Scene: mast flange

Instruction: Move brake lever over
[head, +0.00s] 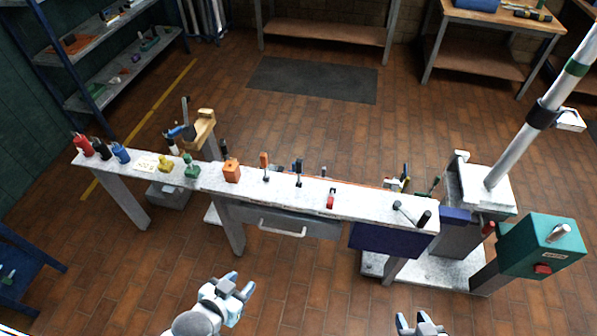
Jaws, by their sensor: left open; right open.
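A long narrow bench (330,186) with a pale speckled top crosses the middle of the view. I cannot tell which is the brake lever. My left gripper (241,284) is open and empty, in front of and below the bench. My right gripper (414,319) is open at the bottom edge, partly cut off. Neither touches anything.
A leaning mast (540,117) stands on a pale block (487,188) at the right, beside a green box (543,246) with a red button. An orange block (231,170) and several coloured bottles stand on the bench's left part. A drawer handle (282,230) projects from its front.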

